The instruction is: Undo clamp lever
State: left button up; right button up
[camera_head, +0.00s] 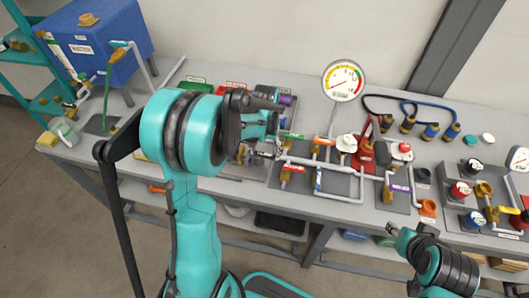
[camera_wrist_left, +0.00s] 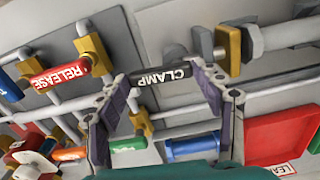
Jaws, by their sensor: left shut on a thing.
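The black clamp lever (camera_wrist_left: 165,74), lettered CLAMP, shows in the left wrist view below a brass and grey fitting (camera_wrist_left: 222,45). My left gripper (camera_wrist_left: 164,78) has one finger at each end of the lever and is shut on it. In the head view my left gripper (camera_head: 263,150) is low over the bench's middle, partly behind my own arm. The lever cannot be made out there.
A red lever lettered RELEASE (camera_wrist_left: 60,75) is close by in the left wrist view. Grey pipes and several coloured valve levers crowd around. A dial gauge (camera_head: 343,80) stands behind on the bench (camera_head: 330,219). A blue tank (camera_head: 98,45) is at the back left.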

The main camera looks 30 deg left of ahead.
aim_at(265, 154)
pick_arm(q)
jog(key=shift+w+n, duration=0.1)
jog(key=shift+n, duration=0.3)
jog(key=o, duration=1.2)
jog(key=shift+c, duration=0.2)
jog(key=shift+r, duration=0.1)
notch_tip(265, 154, up, 12)
